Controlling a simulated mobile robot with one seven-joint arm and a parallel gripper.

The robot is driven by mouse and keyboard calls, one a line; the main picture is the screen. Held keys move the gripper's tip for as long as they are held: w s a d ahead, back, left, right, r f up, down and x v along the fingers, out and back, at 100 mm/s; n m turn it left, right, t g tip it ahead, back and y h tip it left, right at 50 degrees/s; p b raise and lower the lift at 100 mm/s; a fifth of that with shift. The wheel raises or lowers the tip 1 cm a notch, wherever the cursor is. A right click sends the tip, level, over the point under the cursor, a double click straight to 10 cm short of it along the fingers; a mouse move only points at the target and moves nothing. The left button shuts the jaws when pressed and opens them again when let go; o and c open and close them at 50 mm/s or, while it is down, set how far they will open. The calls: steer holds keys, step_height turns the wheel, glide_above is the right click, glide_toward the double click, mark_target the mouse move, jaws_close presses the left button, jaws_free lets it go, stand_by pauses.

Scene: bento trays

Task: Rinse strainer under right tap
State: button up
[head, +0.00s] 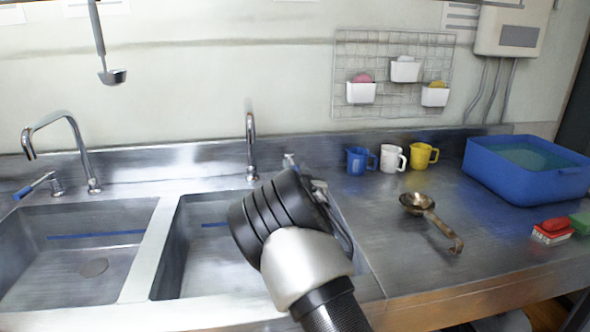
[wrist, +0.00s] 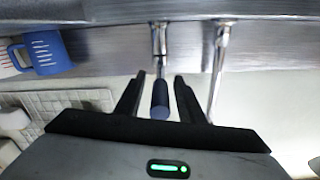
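The strainer (head: 418,204), a bronze-coloured bowl with a long handle, lies on the steel counter right of the sinks, apart from my gripper. The right tap (head: 251,145) stands behind the right sink basin (head: 207,245); its spout also shows in the wrist view (wrist: 220,60). Its lever has a dark blue grip (wrist: 160,98). My gripper (wrist: 158,80) is open, with the blue grip between its two fingers and visible gaps on both sides. In the head view my arm covers part of the right basin and hides the lever's grip.
Blue (head: 360,161), white (head: 391,158) and yellow (head: 423,156) mugs stand at the back of the counter. A blue tub (head: 520,180) of water stands at right, near red and green brushes (head: 555,227). The left tap (head: 75,140) stands behind the left basin. A ladle (head: 112,76) hangs above.

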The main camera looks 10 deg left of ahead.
jaws_close()
steer(key=d+n+y, duration=0.1)
steer(key=w+d+n+g+y, duration=0.1)
steer(key=y, duration=0.1)
steer(key=shift+d+y+p, duration=0.1)
steer(key=shift+y+p, duration=0.2)
steer(key=shift+p, duration=0.05)
steer(key=shift+o, duration=0.2)
jaws_free()
steer(key=shift+s, duration=0.15)
steer(key=p+v, duration=0.2)
steer(key=v, duration=1.5)
steer(key=shift+r, duration=0.3)
